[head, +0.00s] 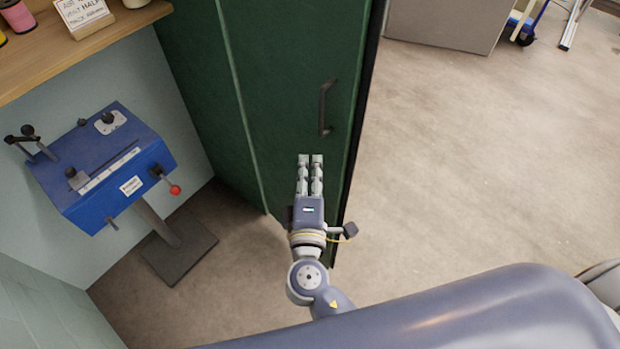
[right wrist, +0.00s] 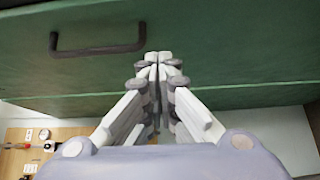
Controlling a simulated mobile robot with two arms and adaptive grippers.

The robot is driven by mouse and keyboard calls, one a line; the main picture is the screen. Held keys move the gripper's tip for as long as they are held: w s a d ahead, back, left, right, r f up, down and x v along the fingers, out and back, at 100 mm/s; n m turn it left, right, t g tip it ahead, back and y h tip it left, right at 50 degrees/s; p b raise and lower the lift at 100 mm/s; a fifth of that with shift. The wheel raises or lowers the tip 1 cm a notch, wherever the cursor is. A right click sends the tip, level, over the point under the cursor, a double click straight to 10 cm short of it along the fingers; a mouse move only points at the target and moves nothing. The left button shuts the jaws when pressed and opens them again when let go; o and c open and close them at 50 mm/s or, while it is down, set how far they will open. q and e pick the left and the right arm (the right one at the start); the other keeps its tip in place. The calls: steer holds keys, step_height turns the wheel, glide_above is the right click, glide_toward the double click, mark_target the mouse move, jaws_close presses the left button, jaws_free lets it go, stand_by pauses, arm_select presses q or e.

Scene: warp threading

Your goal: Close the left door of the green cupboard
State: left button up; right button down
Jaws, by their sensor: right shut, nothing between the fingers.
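The green cupboard (head: 200,75) stands at the top centre of the head view. A green door panel (head: 285,60) with a dark bar handle (head: 326,107) faces me. Bare floor shows beyond its dark right edge, and I see no second door there. How far the door stands open I cannot tell. My right gripper (head: 310,158) is shut and empty, its fingertips in front of the panel, below and left of the handle. In the right wrist view the handle (right wrist: 98,50) is left of the fingertips (right wrist: 158,58). Contact with the panel is unclear. My left gripper is out of view.
A blue machine (head: 105,165) on a stand is at left, beside a pale wall. A wooden shelf (head: 80,50) with a sign and spools is at top left. A grey box (head: 445,20) stands far off at the top. The floor (head: 480,150) at right is clear.

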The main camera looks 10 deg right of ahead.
mark_target(325, 148)
steer(key=shift+w+d+p, duration=1.1)
steer(key=shift+w+d, duration=0.95)
steer(key=shift+w, duration=0.05)
steer(key=shift+d, duration=0.1)
